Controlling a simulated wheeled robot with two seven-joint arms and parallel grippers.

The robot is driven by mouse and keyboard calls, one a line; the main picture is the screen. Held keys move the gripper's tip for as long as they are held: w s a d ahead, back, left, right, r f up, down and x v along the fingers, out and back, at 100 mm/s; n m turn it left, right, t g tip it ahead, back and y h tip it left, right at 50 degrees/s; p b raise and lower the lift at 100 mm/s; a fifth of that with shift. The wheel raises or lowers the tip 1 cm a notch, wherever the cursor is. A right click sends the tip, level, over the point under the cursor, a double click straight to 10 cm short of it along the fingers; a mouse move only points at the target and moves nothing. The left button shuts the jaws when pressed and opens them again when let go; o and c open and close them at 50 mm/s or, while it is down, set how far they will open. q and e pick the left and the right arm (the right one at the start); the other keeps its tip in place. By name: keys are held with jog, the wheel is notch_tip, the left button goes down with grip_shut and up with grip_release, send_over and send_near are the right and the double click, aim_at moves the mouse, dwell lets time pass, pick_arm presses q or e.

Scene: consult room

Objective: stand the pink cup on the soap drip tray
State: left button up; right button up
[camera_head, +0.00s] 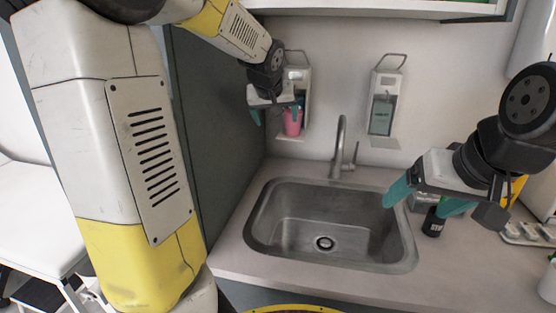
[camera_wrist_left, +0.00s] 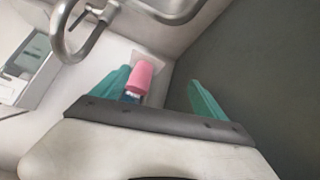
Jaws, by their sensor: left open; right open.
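The pink cup (camera_head: 292,122) is upright at the drip tray (camera_head: 291,136) below the left wall dispenser (camera_head: 303,88); it appears to rest on the tray. My left gripper (camera_head: 276,116) is open at the cup, with one finger beside it and partly over its top in the head view. In the left wrist view the cup (camera_wrist_left: 143,76) shows next to the left finger of my gripper (camera_wrist_left: 158,80), with the pale tray (camera_wrist_left: 157,64) behind it. Whether finger and cup touch is unclear.
A steel sink (camera_head: 262,225) with a tap (camera_head: 340,150) fills the counter's middle. A second dispenser (camera_head: 383,103) hangs to the right. A black bottle (camera_head: 433,222) stands under my right gripper. A dark panel (camera_head: 215,140) borders the left dispenser's side.

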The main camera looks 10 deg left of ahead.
pick_arm(q)
jog(key=s+d+f+m+g+h, duration=0.1)
jog(key=s+d, duration=0.1)
jog(key=s, duration=1.2)
jog(key=s+d+f+m+g+h, duration=0.1)
jog(key=s+f+m, duration=0.1)
jog(key=s, duration=1.3)
jog(key=shift+d+f+h, duration=0.15)
jog(key=shift+d+h, duration=0.15)
jog(key=shift+d, duration=0.05)
